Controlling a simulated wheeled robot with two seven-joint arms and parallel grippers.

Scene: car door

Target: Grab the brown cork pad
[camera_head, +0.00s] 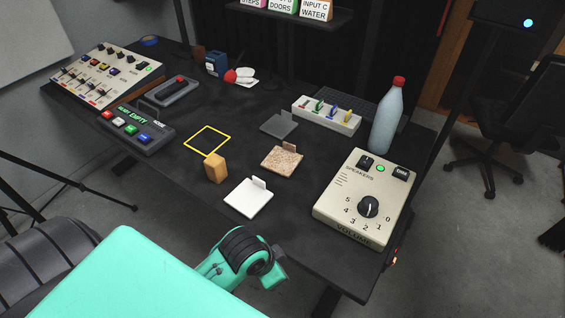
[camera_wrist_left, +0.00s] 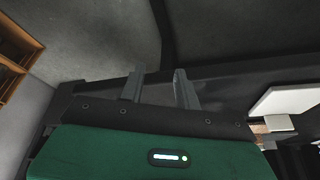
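The brown cork pad (camera_head: 280,161) is a speckled square with a small upright tab at its back edge. It lies flat on the dark table in the middle of the head view. My left arm comes in from the lower left at the table's front edge, below the pads and apart from them. In the left wrist view my left gripper (camera_wrist_left: 159,87) has its two fingers apart with nothing between them. A white pad shows to their right (camera_wrist_left: 288,97). The cork pad is not clearly seen in that view. My right gripper is not in view.
The white pad (camera_head: 247,198) lies in front of the cork pad, and a dark grey pad (camera_head: 278,125) lies behind it. A wooden block (camera_head: 215,168) stands to the left. A speaker box (camera_head: 365,200) and a bottle (camera_head: 388,118) stand to the right. A yellow square outline (camera_head: 190,146) marks bare table.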

